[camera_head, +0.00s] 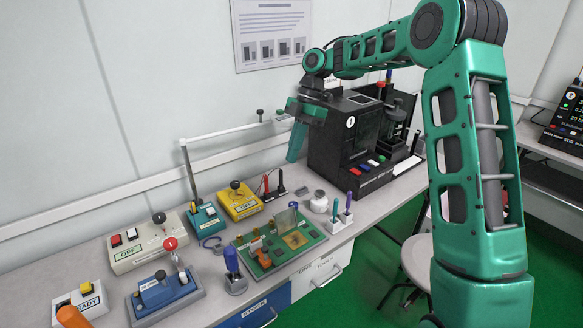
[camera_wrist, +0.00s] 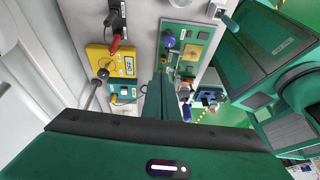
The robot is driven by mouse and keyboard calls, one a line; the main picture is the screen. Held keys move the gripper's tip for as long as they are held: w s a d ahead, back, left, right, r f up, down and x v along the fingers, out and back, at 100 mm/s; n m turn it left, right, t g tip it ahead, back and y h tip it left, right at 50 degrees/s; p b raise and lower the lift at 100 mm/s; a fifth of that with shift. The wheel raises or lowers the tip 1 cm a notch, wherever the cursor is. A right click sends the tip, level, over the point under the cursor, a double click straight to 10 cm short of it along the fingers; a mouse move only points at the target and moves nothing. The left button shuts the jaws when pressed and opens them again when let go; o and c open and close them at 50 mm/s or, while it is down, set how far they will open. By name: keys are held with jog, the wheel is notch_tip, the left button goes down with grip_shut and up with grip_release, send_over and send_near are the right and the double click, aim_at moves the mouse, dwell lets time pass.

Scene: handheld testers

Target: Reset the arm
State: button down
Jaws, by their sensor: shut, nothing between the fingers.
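My green arm (camera_head: 466,150) rises at the right and reaches left across the bench. My gripper (camera_head: 293,158) hangs above the bench, just left of the black tester, with its fingers pointing down. The fingers are together and hold nothing. In the wrist view the gripper (camera_wrist: 157,92) shows as a narrow green pair of fingers at the centre, above the bench. Nothing touches the fingertips as far as I can see.
A black tester (camera_head: 340,135) stands close right of the gripper. A white rail (camera_head: 235,130) runs behind it. Below are a green board (camera_head: 276,246), a yellow box (camera_head: 240,203), a teal box (camera_head: 205,219) and a blue fixture (camera_head: 165,294). A stool (camera_head: 420,262) stands in front.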

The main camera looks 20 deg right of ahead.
jog(key=s+d+r+m+t+h, duration=0.1)
jog(key=s+d+r+m, duration=0.1)
jog(key=s+d+m, duration=0.7)
jog(key=s+d+r+m+t+h, duration=0.1)
jog(key=s+d+r+m+h, duration=0.1)
jog(key=s+d+m, duration=0.65)
jog(key=s+d+f+m, duration=0.1)
jog(key=s+m, duration=0.4)
jog(key=s, duration=0.7)
jog(key=s+d+f+m, duration=0.2)
jog(key=s+f+m, duration=0.2)
jog(key=s, duration=0.8)
jog(key=shift+s+m+h, duration=0.3)
jog(key=shift+s+m, duration=0.05)
jog(key=shift+m, duration=0.5)
jog(key=shift+w+f, duration=0.2)
jog(key=shift+w, duration=0.4)
